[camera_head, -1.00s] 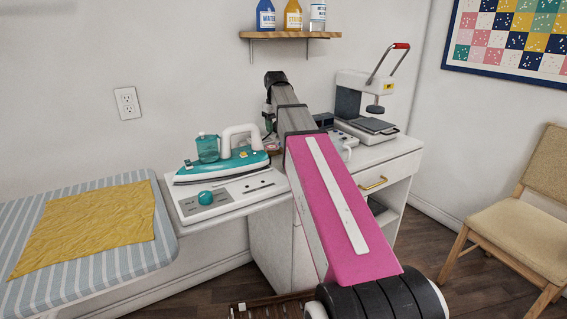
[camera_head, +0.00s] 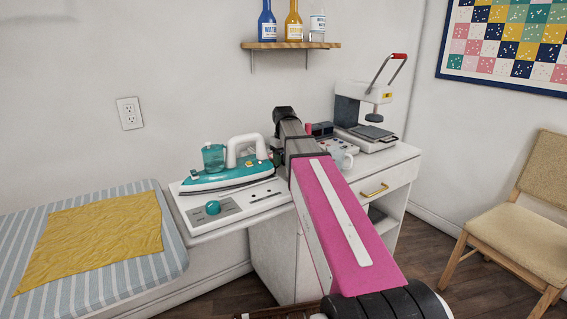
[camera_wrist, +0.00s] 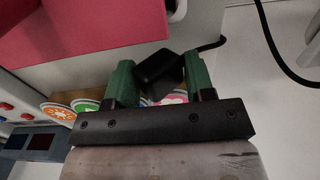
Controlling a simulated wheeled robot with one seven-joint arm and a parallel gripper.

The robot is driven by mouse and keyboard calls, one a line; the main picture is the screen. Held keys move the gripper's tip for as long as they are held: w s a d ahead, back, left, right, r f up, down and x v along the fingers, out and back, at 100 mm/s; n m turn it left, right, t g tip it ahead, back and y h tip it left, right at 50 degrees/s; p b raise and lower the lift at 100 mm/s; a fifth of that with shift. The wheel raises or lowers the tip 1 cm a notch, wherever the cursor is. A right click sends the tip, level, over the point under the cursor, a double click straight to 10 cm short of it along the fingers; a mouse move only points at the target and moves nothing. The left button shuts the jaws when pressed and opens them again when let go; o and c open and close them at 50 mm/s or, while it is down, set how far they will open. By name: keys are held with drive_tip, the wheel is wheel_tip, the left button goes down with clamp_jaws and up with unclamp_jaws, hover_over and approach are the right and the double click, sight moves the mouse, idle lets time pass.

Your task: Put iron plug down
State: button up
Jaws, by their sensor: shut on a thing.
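In the wrist view my gripper (camera_wrist: 158,64) has its two green fingers on either side of a black iron plug (camera_wrist: 158,76). The plug sits between the fingers, and a black cord (camera_wrist: 270,42) shows at the right. The contact faces are partly hidden. In the head view my arm hides both the gripper and the plug. The teal and white iron (camera_head: 228,176) rests on a white unit with a teal knob, left of my arm.
A shelf (camera_head: 290,45) with bottles hangs above; a chair (camera_head: 510,215) stands right.

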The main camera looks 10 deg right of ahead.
sight(283, 156)
drive_tip(key=shift+f, duration=0.65)
drive_tip(key=shift+f, duration=0.4)
drive_tip(key=shift+f, duration=0.2)
drive_tip(key=o, duration=1.2)
wheel_tip(283, 156, up, 12)
drive_tip(key=shift+r, duration=0.65)
